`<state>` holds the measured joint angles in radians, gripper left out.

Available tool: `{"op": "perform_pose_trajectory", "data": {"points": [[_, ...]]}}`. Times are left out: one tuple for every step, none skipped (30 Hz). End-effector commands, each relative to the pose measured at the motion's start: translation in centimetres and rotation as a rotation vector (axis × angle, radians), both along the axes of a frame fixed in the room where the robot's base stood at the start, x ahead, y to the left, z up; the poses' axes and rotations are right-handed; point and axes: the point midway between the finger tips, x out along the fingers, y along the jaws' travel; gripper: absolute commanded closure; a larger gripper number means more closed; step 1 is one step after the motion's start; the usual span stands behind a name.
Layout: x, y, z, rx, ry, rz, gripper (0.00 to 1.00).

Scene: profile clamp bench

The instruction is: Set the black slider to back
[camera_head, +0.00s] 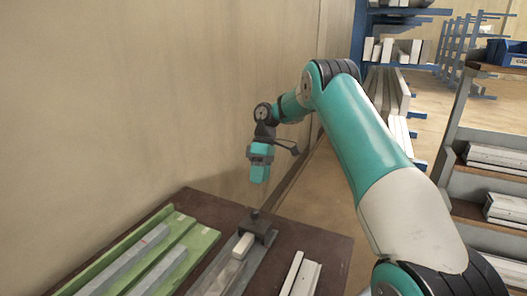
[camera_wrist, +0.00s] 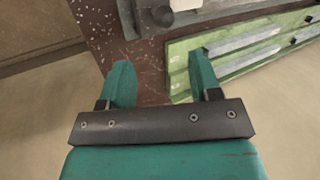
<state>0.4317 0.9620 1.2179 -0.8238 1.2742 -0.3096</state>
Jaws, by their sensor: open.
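The black slider (camera_head: 263,228) is a dark block with a small knob on top. It sits at the far end of a grey rail (camera_head: 222,272) on the brown bench. In the wrist view the black slider (camera_wrist: 143,22) is at the top, cut by the picture's edge, with its round knob facing me. My gripper (camera_head: 258,180) is above the bench, apart from the slider. In the wrist view my gripper (camera_wrist: 160,62) has its two teal fingers spread, with nothing between them.
A pale block (camera_head: 243,246) lies just in front of the slider. A green fixture (camera_head: 190,248) with grey bars is to the left. Pale profiles (camera_head: 300,275) lie to the right on the brown bench top (camera_head: 335,250). A wall stands behind; shelves are at right.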

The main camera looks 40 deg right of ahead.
Motion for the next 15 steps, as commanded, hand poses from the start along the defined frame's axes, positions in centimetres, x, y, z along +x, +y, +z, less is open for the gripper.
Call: {"op": "perform_pose_trajectory", "data": {"points": [[0.4,-0.7,2.1,-0.002,-0.002,-0.001,0.42],[0.5,-0.8,2.6,-0.003,-0.001,-0.001,0.42],[0.6,-1.0,3.1,-0.001,0.0,-0.001,0.42],[0.7,-1.1,3.5,0.0,0.0,-0.001,0.42],[0.9,-1.2,3.9,-0.001,-0.001,-0.001,0.42],[1.0,-1.4,4.4,0.0,0.0,-0.001,0.42],[1.1,-1.6,4.8,-0.003,0.0,-0.001,0.42],[1.1,-1.7,5.1,-0.002,0.0,0.0,0.42],[1.2,-1.8,5.3,-0.002,0.001,-0.001,0.42],[1.3,-1.9,5.6,-0.002,0.001,-0.001,0.42],[1.4,-2.0,5.8,-0.002,0.001,-0.001,0.42],[1.5,-2.1,6.0,-0.002,0.001,-0.001,0.42],[1.5,-2.2,6.1,-0.002,0.001,-0.001,0.42],[1.6,-2.3,6.2,-0.001,0.0,-0.002,0.42],[1.7,-2.4,6.4,-0.001,0.0,-0.002,0.42]]}}
